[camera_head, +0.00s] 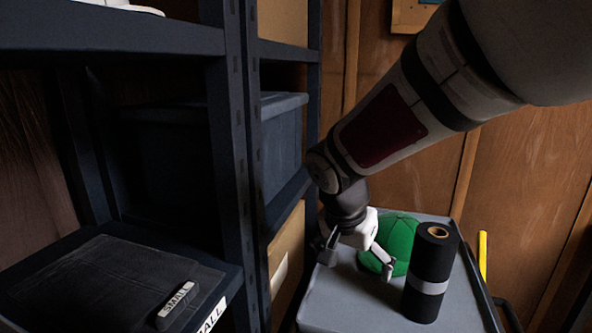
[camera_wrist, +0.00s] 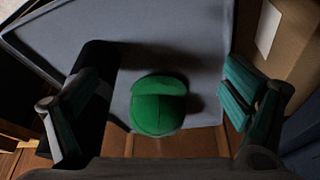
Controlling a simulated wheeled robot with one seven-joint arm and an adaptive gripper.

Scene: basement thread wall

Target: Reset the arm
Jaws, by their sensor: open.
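My gripper (camera_head: 356,259) is open and empty above the grey cart top (camera_head: 345,302), pointing downward. Its two fingers are spread wide in the wrist view (camera_wrist: 158,112). A green cap (camera_head: 398,241) lies on the cart just behind and beside the gripper; the gripper hides part of it. In the wrist view the green cap (camera_wrist: 158,105) sits between the spread fingers, apart from both.
A black roll (camera_head: 431,270) with a light band stands upright on the cart, right of the gripper. A dark metal shelf (camera_head: 236,150) rises close on the left, holding a grey bin (camera_head: 283,140) and a folded dark garment (camera_head: 110,283). A wooden wall (camera_head: 520,180) stands behind.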

